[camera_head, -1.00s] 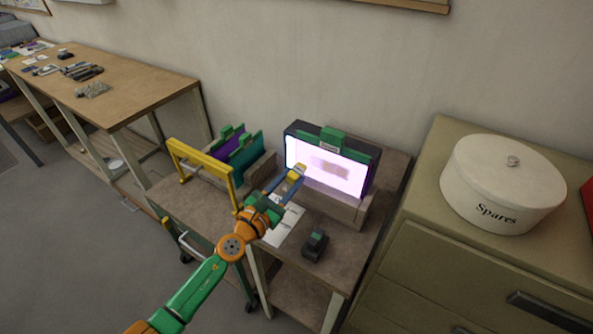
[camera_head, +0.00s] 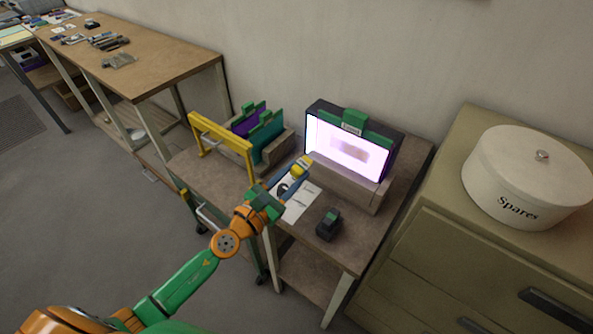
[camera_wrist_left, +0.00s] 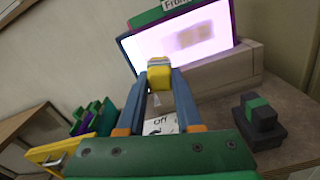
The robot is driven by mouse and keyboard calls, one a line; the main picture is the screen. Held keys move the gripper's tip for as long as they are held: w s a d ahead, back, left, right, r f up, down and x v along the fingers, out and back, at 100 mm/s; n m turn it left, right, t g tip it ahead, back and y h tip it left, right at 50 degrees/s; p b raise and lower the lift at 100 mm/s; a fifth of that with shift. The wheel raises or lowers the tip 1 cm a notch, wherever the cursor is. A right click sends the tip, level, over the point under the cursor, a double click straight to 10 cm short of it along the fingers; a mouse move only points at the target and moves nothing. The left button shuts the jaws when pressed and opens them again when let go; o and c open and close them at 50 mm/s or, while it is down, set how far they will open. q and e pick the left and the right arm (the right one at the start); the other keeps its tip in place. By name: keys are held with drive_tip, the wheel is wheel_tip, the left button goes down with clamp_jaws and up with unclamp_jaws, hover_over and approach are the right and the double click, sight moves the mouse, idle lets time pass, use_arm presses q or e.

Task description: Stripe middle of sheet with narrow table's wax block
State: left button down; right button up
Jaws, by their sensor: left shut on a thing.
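The glowing pale-lilac sheet (camera_head: 325,142) stands upright in a dark frame with a green clip on top, at the back of the narrow table (camera_head: 225,178). A blurry brownish patch (camera_head: 349,149) shows in its middle. My left gripper (camera_head: 296,176) is shut on a yellow block (camera_head: 302,166) with a paler end. In the left wrist view the yellow block (camera_wrist_left: 159,77) sits between the blue fingertips (camera_wrist_left: 160,86), overlapping the sheet's lower left (camera_wrist_left: 140,52). It seems a little in front of the sheet; I cannot tell the gap. My right gripper is out of view.
A yellow bar handle (camera_head: 222,134) and purple and teal panels (camera_head: 265,140) stand left of the sheet. A black block with a green top (camera_head: 329,224) sits at the front right. A cabinet with a white Spares tin (camera_head: 525,180) is at right.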

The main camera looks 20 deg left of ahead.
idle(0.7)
use_arm(q)
drive_tip(key=x, duration=0.7)
drive_tip(key=shift+b, duration=0.3)
drive_tip(key=shift+b+x, duration=0.35)
drive_tip(key=shift+x, duration=0.7)
